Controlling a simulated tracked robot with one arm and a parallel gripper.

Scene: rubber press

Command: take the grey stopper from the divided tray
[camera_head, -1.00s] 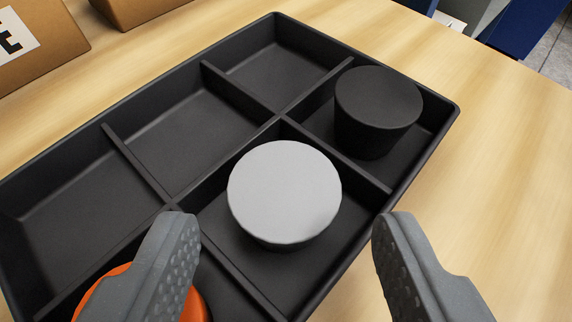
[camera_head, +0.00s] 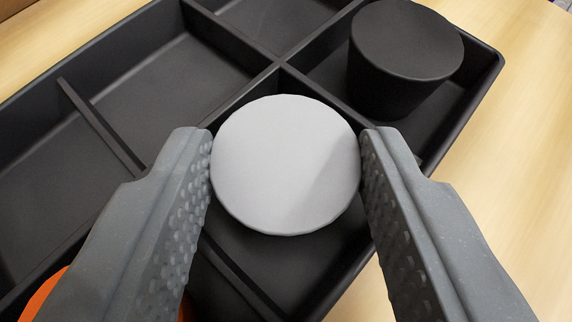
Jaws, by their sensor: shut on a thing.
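The grey stopper (camera_head: 286,165) is a light grey round piece in the middle compartment of the near row of the divided tray (camera_head: 118,140). My gripper (camera_head: 286,150) is shut on the stopper, with one textured finger against its left side and one against its right side. The stopper's flat top faces me. Its lower part is hidden under the top, so I cannot tell whether it touches the tray floor.
A black stopper (camera_head: 405,60) stands in the compartment to the upper right, close to my right finger. An orange piece (camera_head: 42,298) shows at the lower left, mostly hidden by my left finger. The three far compartments look empty. Bare wooden table (camera_head: 520,180) lies right of the tray.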

